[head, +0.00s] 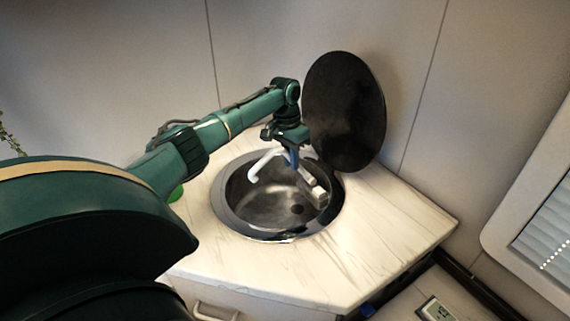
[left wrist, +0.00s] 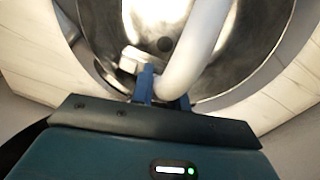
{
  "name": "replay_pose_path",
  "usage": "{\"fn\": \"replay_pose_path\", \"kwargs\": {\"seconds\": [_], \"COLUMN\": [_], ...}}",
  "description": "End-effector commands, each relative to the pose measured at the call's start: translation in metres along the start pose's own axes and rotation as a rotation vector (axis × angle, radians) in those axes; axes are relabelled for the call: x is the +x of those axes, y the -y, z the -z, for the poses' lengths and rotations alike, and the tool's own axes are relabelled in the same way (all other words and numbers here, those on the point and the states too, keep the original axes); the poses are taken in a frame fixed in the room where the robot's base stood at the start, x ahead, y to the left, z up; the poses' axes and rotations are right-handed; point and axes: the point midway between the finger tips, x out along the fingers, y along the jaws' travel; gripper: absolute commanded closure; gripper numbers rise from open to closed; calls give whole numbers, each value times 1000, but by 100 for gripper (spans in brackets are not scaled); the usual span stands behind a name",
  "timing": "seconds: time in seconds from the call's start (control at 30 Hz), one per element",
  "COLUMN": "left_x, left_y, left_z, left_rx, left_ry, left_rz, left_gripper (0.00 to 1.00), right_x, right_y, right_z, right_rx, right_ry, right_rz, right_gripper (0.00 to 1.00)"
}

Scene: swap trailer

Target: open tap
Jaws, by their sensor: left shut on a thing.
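The tap has a white curved spout (head: 262,164) that reaches over the round metal sink (head: 226,208). My left gripper (head: 291,160) is at the tap, above the back of the sink. In the left wrist view the blue fingers of my left gripper (left wrist: 164,98) stand on either side of the base of the white spout (left wrist: 200,45), shut on it. A pale blocky part (head: 318,192) shows inside the sink at its right side; it also shows in the left wrist view (left wrist: 132,62), left of the fingers. My right gripper is not in view.
A round black lid (head: 345,110) stands upright behind the sink, close to my left wrist. The wooden counter (head: 385,225) is clear to the right of the sink. A window (head: 545,235) is at far right.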

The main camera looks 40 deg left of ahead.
Motion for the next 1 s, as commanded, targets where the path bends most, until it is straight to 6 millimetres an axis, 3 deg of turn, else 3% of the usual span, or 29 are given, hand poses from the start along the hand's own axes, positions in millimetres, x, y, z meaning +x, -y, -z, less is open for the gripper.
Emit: {"fn": "replay_pose_path", "kwargs": {"seconds": [0.2,0.7,0.73,1.0], "left_x": [-7,-9,-9,-8], "left_y": [-2,-3,-3,-4], "left_z": [13,15,15,14], "left_rx": [-13,-13,-13,-13], "left_ry": [79,119,119,122], "left_rz": [18,24,24,22], "left_gripper": [100,100,82,62], "right_x": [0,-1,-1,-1], "right_y": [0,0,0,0], "right_z": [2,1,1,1], "right_rx": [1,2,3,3], "right_ry": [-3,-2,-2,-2], "right_rz": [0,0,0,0], "right_gripper": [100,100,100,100]}}
